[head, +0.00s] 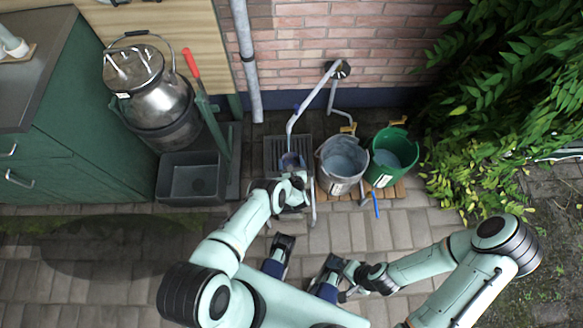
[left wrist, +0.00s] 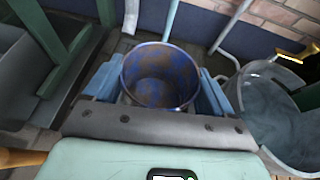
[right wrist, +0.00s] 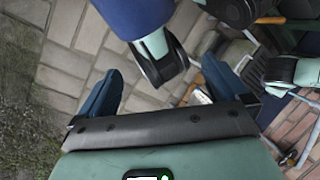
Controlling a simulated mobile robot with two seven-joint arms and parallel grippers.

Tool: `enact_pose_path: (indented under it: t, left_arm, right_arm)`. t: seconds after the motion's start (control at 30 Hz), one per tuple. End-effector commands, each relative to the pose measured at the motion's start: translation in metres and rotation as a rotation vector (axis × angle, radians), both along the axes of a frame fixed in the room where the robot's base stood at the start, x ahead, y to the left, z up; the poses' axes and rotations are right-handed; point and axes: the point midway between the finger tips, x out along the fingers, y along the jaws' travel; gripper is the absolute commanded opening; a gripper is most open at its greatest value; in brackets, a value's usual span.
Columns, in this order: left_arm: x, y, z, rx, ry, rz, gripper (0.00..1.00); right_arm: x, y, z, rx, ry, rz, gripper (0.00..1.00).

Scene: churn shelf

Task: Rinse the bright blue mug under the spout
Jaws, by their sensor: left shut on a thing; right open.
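The blue mug (head: 292,160) is over the drain grate, just below the lower end of the spout pipe (head: 303,112). In the left wrist view the mug (left wrist: 161,75) has its open mouth toward the camera, with brownish patches over its blue inside. My left gripper (head: 291,178) is shut on it, one finger on each side. A pale strip (left wrist: 171,20) reaches the mug's far rim; I cannot tell whether it is pipe or water. My right gripper (right wrist: 158,90) is open and empty, low beside my base, away from the mug.
A grey bucket (head: 335,175) and a green bucket (head: 382,172) stand on a wooden rack right of the grate (head: 272,150). A grey basin (head: 190,186), a metal churn (head: 150,95) and a green cabinet (head: 75,160) are at left. Leafy plants (head: 490,90) fill the right.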

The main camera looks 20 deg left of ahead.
Motion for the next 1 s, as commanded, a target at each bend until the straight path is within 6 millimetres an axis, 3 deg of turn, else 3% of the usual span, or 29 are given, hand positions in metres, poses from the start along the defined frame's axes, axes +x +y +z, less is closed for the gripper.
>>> enact_pose_path:
  t: [0.57, 1.0]
  left_arm:
    - [0.053, 0.025, -0.01, 0.001, -0.004, -0.001, 0.48]
    - [0.076, 0.037, -0.014, 0.001, -0.003, -0.001, 0.48]
  right_arm:
    - [0.024, -0.005, -0.043, -0.02, -0.074, -0.021, 1.0]
    - [0.056, -0.02, -0.068, -0.062, -0.162, -0.058, 1.0]
